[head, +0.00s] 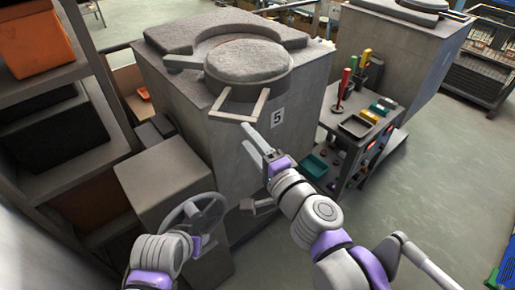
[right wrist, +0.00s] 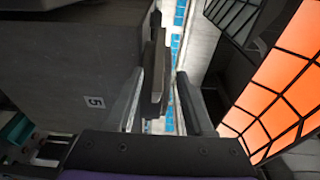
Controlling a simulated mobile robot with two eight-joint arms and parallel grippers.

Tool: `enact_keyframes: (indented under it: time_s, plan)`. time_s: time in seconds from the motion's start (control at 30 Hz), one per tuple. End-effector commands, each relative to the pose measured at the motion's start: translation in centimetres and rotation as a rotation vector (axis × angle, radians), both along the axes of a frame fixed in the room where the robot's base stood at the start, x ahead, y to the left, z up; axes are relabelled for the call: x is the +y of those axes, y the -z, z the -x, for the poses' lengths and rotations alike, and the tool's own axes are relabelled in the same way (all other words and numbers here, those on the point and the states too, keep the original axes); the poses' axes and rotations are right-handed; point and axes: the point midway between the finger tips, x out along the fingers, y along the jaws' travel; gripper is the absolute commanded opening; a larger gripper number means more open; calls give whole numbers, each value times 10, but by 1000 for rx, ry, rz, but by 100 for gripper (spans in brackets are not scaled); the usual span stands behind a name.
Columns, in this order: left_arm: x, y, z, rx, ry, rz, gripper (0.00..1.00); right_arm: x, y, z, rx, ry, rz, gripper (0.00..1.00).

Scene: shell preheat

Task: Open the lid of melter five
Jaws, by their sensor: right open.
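Melter five (head: 215,130) is a tall grey block with a "5" label on its front corner. Its round grey lid (head: 248,60) lies flat and closed on top, with a pale handle frame (head: 236,118) sticking out toward me. My right gripper (head: 249,139) is open just below and beside the handle's near end. In the right wrist view a dark bar (right wrist: 158,65), seemingly part of the handle, shows between the open fingers (right wrist: 162,95); I cannot tell whether they touch. My left gripper (head: 202,243) is low, by the handwheel; its jaws are hard to make out.
A grey handwheel (head: 193,212) on a box stands at the melter's left front. A tool cart (head: 350,150) with colored handles and trays stands close on the right. Shelves with bins (head: 35,45) line the left. Open floor (head: 450,150) lies at the right.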

Motion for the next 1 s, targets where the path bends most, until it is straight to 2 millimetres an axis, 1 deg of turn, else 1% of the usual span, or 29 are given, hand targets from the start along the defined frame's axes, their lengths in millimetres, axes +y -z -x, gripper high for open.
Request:
enact_keyframes:
  time_s: [0.03, 0.1, 0.3, 0.63, 0.67, 0.7, 0.83, 0.93, 0.97, 1.0]
  plan:
    - [0, 0, 0, 0, 0, 0, 50, -5, 1, 7, 0, 1, 0, 52]
    - [0, 0, 0, 0, 0, 0, 50, -10, 0, 14, 0, 2, 0, 52]
    - [0, 0, 0, 0, 0, 0, 50, -17, 0, 26, 0, 0, 0, 52]
    - [0, 0, 0, 0, 0, 0, 50, -19, 0, 29, 0, 0, 0, 52]
    - [0, 0, 0, 0, 0, 0, 50, -19, 0, 29, 0, 0, 0, 51]
    - [0, 0, 0, 0, 0, 0, 50, -19, 0, 29, -1, 0, 1, 44]
    - [0, 0, 0, 0, 0, 0, 50, -20, 3, 31, -18, -11, 42, 20]
    - [0, 0, 0, 0, 0, 0, 50, -21, 12, 35, -55, -42, 140, 2]
    - [0, 0, 0, 0, 0, 0, 50, -22, 16, 37, -66, -54, 180, 0]
    - [0, 0, 0, 0, 0, 0, 50, -23, 23, 40, -82, -74, 245, 0]
